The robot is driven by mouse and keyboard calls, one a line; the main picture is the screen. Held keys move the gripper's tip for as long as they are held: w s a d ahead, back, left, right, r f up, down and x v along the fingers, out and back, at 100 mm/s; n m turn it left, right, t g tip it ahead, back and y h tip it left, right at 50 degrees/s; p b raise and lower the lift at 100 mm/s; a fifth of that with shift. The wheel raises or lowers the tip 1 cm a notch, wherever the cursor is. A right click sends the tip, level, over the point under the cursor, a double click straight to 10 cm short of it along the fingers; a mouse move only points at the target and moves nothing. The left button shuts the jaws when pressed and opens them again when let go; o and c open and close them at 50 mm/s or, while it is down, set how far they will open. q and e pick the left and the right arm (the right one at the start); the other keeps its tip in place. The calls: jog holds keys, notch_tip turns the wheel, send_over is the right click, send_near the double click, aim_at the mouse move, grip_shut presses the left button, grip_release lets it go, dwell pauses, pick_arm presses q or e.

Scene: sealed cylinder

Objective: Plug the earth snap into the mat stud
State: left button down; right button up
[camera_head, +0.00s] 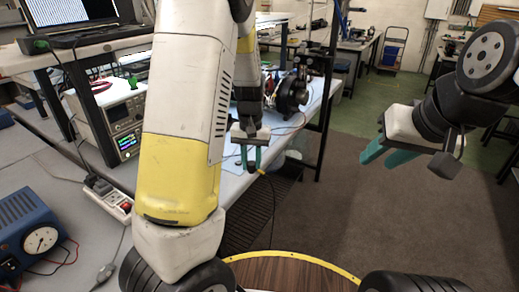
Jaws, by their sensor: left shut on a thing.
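My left gripper (251,162) hangs over the front edge area of the bench, with its teal fingers pointing down. It is shut on the earth snap, which is mostly hidden between the fingers. A small yellow end (262,171) shows at the fingertips, and a thin dark cord (273,205) hangs from it toward the floor. The mat stud cannot be made out; a pale blue patch, perhaps the mat, shows beside the gripper. My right gripper (384,154) is at the right, over open floor, with its teal fingers apart and nothing between them.
The bench (227,185) runs along the left with instruments (122,118), a power strip (108,200) and a blue meter box (38,238). A black post (328,110) stands beyond my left gripper. The brown floor (380,220) at the right is clear.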

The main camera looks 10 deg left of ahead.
pick_arm(q)
jog(key=s+d+r, duration=0.1)
jog(key=s+d, duration=0.1)
jog(key=s, duration=0.8)
jog(key=shift+s+d, duration=0.15)
jog(key=shift+d, duration=0.15)
